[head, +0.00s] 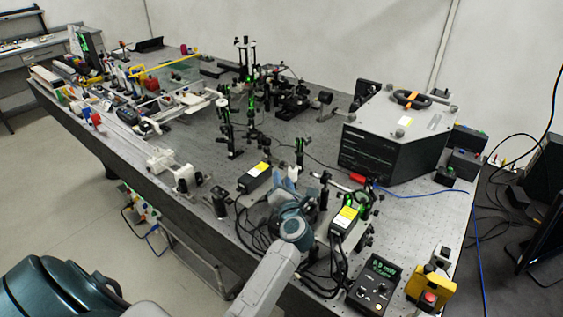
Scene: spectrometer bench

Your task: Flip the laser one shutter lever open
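My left arm reaches in from the bottom, and its gripper (284,180) is over the bench between two dark boxes with yellow labels. One labelled box (254,179) is just left of the gripper; the other labelled box (345,219) is to its right. They look like laser housings, but I cannot read which is laser one. The shutter lever cannot be made out at this size; my wrist and gripper hide part of the area. The fingertips are small and partly hidden by the wrist, so their opening is unclear. My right gripper is not in view.
Optic posts (299,150) stand behind the gripper. A large grey box (399,130) is at the back right. A controller with a green display (374,287) and a yellow box with a red button (430,289) sit at the near right. Black cables (256,232) lie left of my wrist.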

